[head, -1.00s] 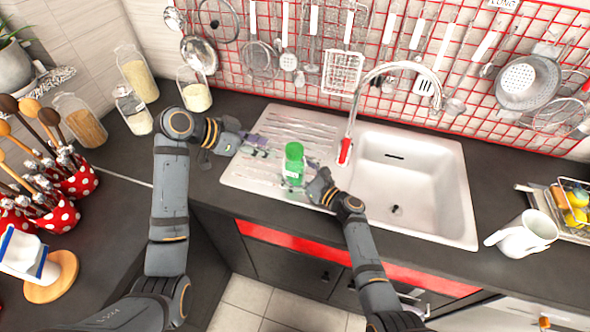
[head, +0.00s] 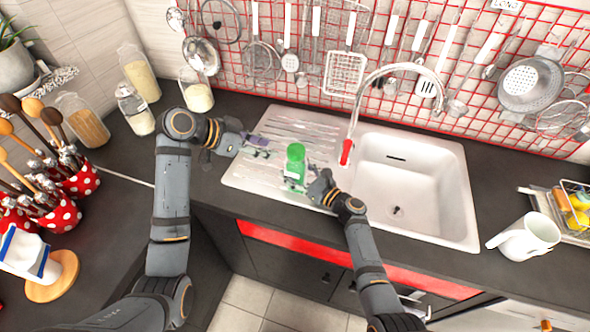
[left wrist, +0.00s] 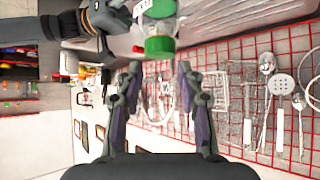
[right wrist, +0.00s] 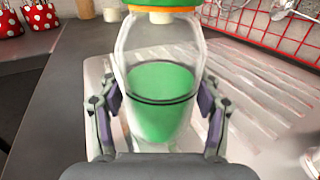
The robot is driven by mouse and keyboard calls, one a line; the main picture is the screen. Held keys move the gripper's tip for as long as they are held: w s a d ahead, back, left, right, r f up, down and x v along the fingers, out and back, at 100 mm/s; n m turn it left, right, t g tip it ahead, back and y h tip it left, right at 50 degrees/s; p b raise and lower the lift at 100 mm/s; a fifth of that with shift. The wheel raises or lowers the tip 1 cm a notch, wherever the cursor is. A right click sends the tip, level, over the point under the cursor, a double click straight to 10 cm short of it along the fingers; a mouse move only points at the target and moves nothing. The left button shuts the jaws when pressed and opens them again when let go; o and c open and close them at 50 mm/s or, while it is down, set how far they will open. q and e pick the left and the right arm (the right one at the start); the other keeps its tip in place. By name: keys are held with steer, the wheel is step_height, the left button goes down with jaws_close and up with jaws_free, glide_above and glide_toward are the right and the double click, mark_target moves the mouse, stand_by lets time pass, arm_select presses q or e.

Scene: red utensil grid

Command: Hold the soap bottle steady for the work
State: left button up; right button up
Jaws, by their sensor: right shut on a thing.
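The soap bottle (head: 295,165) is clear with green liquid and a green cap. It stands upright at the drainboard side of the white sink (head: 240,178). In the right wrist view the bottle (right wrist: 158,85) fills the space between the fingers of my right gripper (right wrist: 158,108), which is shut on its sides. In the head view my right gripper (head: 308,186) reaches it from the right. My left gripper (head: 262,147) is open and empty, to the left of the bottle over the drainboard. The left wrist view shows the green cap (left wrist: 160,46) beyond the open fingers (left wrist: 157,75).
The faucet (head: 360,105) rises behind the sink, right of the bottle. Glass jars (head: 138,75) stand at the back left. A white mug (head: 528,238) stands on the right counter. Utensils hang on the red grid (head: 320,45).

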mark_target(291, 148)
stand_by(0.4)
arm_select(q)
steer(key=shift+o, duration=1.3)
steer(key=shift+w, duration=0.1)
steer(key=shift+o, duration=1.2)
steer(key=shift+w, duration=0.4)
steer(key=shift+o, duration=1)
steer(key=w+m+g, duration=0.2)
steer(key=w, duration=0.1)
steer(key=w+m+g+y, duration=0.1)
steer(key=w, duration=0.1)
steer(key=shift+d+f+m, duration=0.15)
steer(key=shift+d+m, duration=0.1)
steer(key=shift+m, duration=0.05)
steer(key=shift+s+d+f+m+g+y, duration=0.2)
steer(key=shift+d+f+m+g+y, duration=0.1)
steer(key=shift+d+f+m+g, duration=0.55)
steer(key=shift+s+d+f+m+g+y, duration=0.25)
steer(key=shift+d+f+m+g, duration=0.35)
steer(key=shift+d+m, duration=0.5)
steer(key=shift+s+d+f+m+g+y, duration=0.15)
steer(key=shift+d+f+m+g+y, duration=0.2)
steer(key=shift+d+f+m+g, duration=0.6)
steer(key=shift+d+r+t, duration=0.1)
steer(key=shift+d+t, duration=0.15)
steer(key=shift+t, duration=0.15)
